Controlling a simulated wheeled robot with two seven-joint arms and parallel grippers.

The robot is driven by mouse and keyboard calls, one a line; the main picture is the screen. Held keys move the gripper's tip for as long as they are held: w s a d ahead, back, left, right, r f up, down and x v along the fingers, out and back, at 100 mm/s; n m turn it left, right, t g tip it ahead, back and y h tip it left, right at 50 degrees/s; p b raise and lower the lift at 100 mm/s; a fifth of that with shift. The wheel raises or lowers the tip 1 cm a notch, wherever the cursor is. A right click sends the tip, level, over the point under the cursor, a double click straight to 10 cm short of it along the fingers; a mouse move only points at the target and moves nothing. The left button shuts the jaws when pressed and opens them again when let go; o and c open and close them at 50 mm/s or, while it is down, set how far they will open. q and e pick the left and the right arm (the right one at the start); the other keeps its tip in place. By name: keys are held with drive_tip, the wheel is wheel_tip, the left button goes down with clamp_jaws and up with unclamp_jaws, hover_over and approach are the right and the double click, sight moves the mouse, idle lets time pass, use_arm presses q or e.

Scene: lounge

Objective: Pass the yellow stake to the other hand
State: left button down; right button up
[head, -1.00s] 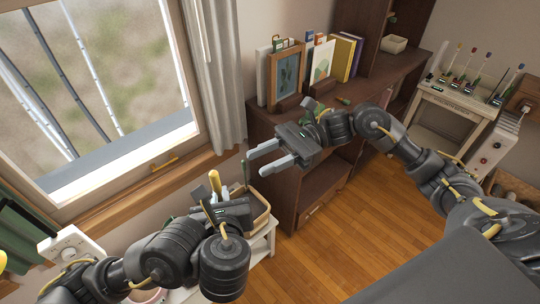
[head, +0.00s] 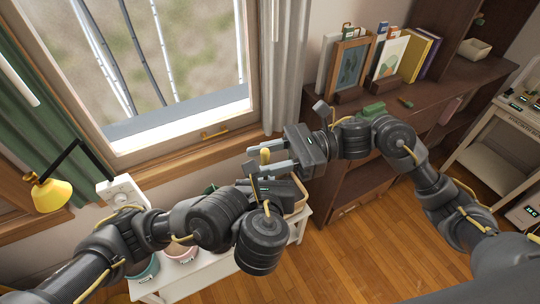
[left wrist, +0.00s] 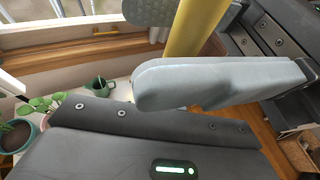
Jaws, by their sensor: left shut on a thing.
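The yellow stake (head: 265,156) stands roughly upright in my left gripper (head: 264,184), which is shut on its lower part. My right gripper (head: 254,159) comes in from the right with its two pale fingers apart, one on each side of the stake's upper part in the head view. In the left wrist view the stake (left wrist: 190,32) rises at the top, with a pale finger of my right gripper (left wrist: 215,82) across in front of it. Whether that finger touches the stake I cannot tell. The stake's lower end is hidden.
A white table (head: 182,283) with pots and a wooden tray (head: 300,195) stands below the grippers. A yellow lamp (head: 52,195) is at the left. A dark wooden shelf (head: 440,88) with books and a picture frame stands behind my right arm. The window is behind.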

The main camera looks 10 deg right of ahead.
drive_tip(key=shift+c, duration=0.4)
drive_tip(key=c, duration=0.7)
use_arm(q)
drive_tip(key=c, duration=1.5)
unclamp_jaws()
use_arm(e)
clamp_jaws()
